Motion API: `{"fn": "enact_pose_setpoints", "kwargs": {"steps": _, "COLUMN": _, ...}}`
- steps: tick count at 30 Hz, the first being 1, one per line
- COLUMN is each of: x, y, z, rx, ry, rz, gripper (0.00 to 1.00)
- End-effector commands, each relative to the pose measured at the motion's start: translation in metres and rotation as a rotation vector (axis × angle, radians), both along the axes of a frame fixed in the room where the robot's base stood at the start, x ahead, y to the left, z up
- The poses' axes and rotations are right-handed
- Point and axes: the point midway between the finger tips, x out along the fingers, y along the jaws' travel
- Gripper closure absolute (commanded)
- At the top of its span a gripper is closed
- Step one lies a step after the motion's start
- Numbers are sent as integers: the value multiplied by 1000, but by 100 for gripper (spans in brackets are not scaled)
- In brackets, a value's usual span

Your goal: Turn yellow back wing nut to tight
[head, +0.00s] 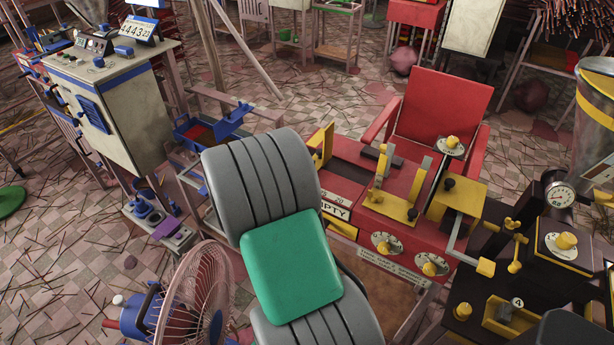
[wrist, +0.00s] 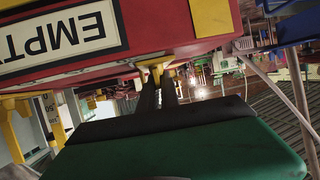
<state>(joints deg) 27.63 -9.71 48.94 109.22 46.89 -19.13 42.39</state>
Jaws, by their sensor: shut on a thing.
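The red machine (head: 397,180) with yellow parts and an "EMPTY" plate (head: 334,207) stands right of my arm in the head view. In the wrist view the plate (wrist: 66,34) appears upside down. A small yellow piece, apparently the back wing nut (wrist: 154,66), shows beside the machine's red edge, between and beyond my fingertips. My gripper (wrist: 162,78) has its two dark fingers close together, shut on this yellow piece. The fingers cover much of it, so its wing angle is unclear. In the head view my arm hides the gripper and the nut.
A pink-caged fan (head: 195,298) stands left of my arm. A blue-and-red tray (head: 207,129) is on a stand behind it. A red chair (head: 440,108) is behind the machine. A dark unit with yellow knobs (head: 560,242) is at the right. Thin sticks litter the tiled floor.

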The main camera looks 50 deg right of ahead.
Motion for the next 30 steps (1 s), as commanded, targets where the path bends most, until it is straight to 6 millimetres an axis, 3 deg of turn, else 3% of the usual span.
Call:
{"fn": "enact_pose_setpoints", "kwargs": {"steps": 1, "x": 4, "y": 2, "z": -14, "rx": 0, "ry": -4, "rz": -38, "gripper": 100}}
{"fn": "enact_pose_setpoints", "kwargs": {"steps": 4, "x": 3, "y": 1, "z": -14, "rx": 2, "ry": -3, "rz": -135, "gripper": 100}}
{"fn": "enact_pose_setpoints", "kwargs": {"steps": 18, "x": 0, "y": 0, "z": -1, "rx": 7, "ry": 7, "rz": -581, "gripper": 100}}
{"fn": "enact_pose_setpoints", "kwargs": {"steps": 30, "x": -2, "y": 0, "z": 4, "rx": 8, "ry": 10, "rz": -807, "gripper": 100}}
